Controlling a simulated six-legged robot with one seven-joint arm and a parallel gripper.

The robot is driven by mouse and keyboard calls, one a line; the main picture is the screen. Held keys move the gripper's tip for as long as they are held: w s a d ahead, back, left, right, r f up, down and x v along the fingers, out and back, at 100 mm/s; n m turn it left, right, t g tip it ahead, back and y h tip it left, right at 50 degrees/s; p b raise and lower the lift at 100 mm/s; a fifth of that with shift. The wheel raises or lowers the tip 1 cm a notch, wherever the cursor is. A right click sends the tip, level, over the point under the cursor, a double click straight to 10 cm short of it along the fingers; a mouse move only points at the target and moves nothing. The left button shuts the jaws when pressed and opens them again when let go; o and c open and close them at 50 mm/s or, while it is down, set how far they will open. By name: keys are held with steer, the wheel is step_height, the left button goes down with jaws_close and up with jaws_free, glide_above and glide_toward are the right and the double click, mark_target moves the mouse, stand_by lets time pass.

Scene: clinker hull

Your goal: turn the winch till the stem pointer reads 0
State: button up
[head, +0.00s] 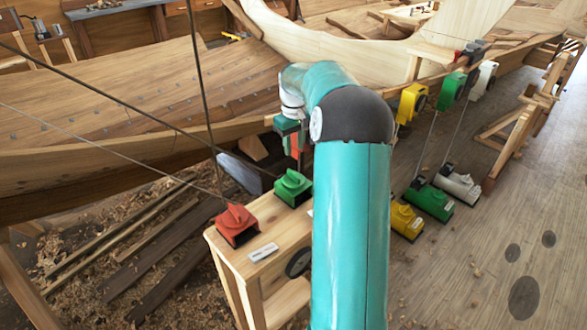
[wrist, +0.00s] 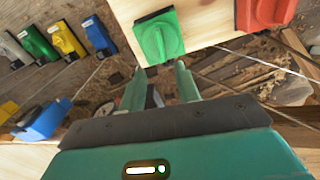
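A red winch block (head: 237,224) with a raised ridge-like grip sits on the wooden bench. A green one (head: 293,188) sits behind it to the right. In the wrist view the green block (wrist: 160,38) is just past my fingertips and the red block (wrist: 265,12) is at the top right. My gripper (wrist: 160,78) is open, its two fingers apart with nothing between them, short of the green block's near edge. In the head view my arm hides most of the gripper. I cannot make out a stem pointer or its reading.
The bench (head: 279,265) carries a small white label (head: 263,252). Yellow (head: 405,221), green (head: 429,201) and white (head: 457,184) blocks stand on the floor to the right, with lines running up to others by the hull. Cords cross the left side. Planks and shavings litter the floor.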

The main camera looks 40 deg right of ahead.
mark_target(294, 173)
step_height(294, 173, down, 10)
steer(key=shift+w+f, duration=0.1)
steer(key=shift+f, duration=0.05)
steer(key=shift+c, duration=0.4)
jaws_close()
